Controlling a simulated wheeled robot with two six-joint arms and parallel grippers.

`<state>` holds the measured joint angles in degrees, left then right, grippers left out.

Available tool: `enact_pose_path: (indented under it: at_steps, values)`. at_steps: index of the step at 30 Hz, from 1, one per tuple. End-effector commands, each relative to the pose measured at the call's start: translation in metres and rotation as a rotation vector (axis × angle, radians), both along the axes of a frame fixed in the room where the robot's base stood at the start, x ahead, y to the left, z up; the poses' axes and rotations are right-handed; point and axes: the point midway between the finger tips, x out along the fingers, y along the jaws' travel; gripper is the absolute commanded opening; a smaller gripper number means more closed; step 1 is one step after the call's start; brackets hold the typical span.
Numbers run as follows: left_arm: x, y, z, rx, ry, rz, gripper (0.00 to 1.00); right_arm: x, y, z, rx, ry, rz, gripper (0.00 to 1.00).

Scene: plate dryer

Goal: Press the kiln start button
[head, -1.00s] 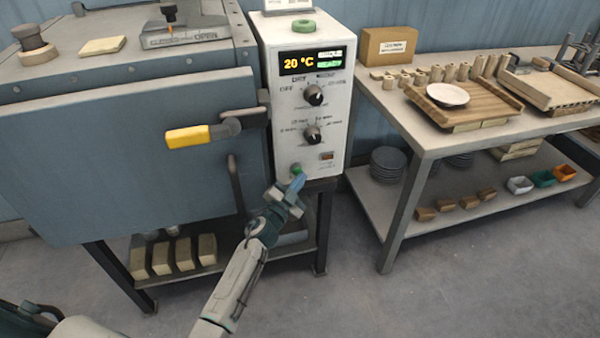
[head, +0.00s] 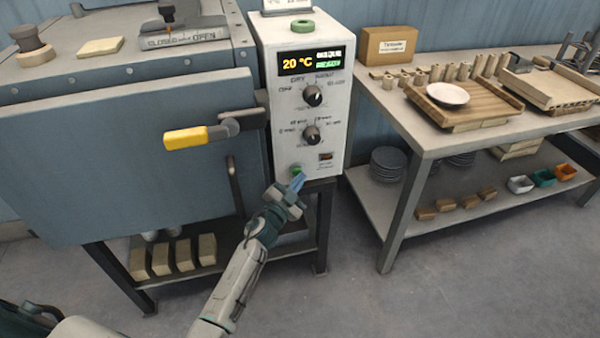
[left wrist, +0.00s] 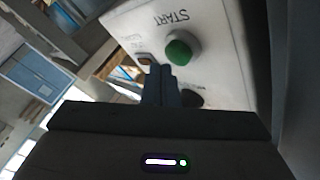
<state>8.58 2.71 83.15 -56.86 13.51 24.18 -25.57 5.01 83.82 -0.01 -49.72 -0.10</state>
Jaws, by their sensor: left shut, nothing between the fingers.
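The green start button (head: 296,169) is low on the front of the white control box (head: 327,113). In the left wrist view the button (left wrist: 182,49) stands out from the panel beside the word START. My left gripper (head: 298,181) is shut and empty, with its fingertips at the button's lower right in the head view. In the left wrist view its fingers (left wrist: 161,82) are below and left of the button. Whether they touch the panel or button I cannot tell. The display (head: 313,60) reads 20 °C with a green line beside it. My right gripper is out of view.
The closed kiln door with a yellow handle (head: 186,137) is left of the box. Two dials sit above the button, and a small switch (head: 326,156) is to its right. A table (head: 428,141) with pottery stands at the right. The floor between is clear.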

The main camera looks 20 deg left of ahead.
Motion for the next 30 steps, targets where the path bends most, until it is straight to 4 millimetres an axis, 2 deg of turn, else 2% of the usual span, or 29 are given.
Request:
enact_pose_path:
  at_steps: [1, 12, 24, 30]
  values:
    - [0.0, 0.008, 0.004, 0.009, -0.002, 0.01, 0.0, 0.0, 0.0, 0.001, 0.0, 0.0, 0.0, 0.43]
    - [-0.004, 0.008, 0.0, 0.01, 0.002, 0.011, 0.0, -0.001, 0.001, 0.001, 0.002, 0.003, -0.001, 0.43]
    - [-0.036, -0.015, -0.002, 0.007, 0.006, 0.008, 0.0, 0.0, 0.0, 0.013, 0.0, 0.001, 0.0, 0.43]
    - [-0.045, -0.022, -0.002, 0.009, 0.003, 0.006, 0.0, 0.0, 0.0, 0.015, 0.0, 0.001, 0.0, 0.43]
